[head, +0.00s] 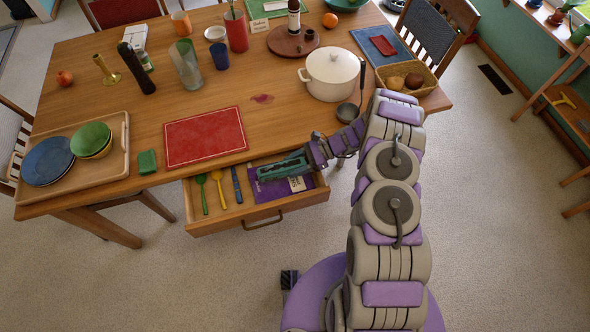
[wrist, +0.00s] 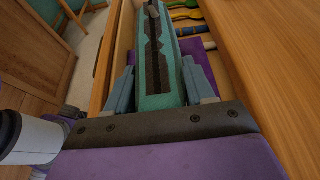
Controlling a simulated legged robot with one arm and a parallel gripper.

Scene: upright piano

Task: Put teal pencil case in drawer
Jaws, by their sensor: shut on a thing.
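The teal pencil case (head: 280,169) is long, with a dark patterned strip along its top. It also shows in the wrist view (wrist: 182,72), lying lengthwise between the fingers. My gripper (head: 305,159) is shut on its near end; the fingers press both sides in the wrist view (wrist: 160,82). The wooden drawer (head: 225,224) is pulled out from the table's front. The case is over or inside the right part of the drawer. I cannot tell whether it touches the bottom. A purple item (head: 268,190) lies in the drawer, partly hidden by the case.
The drawer's left part holds a green spoon (head: 202,192), a yellow spoon (head: 219,187) and a blue utensil (head: 237,185). On the table (head: 210,95) above are a red mat (head: 205,137), a green block (head: 147,162) and a white pot (head: 330,75) with a ladle (head: 347,112).

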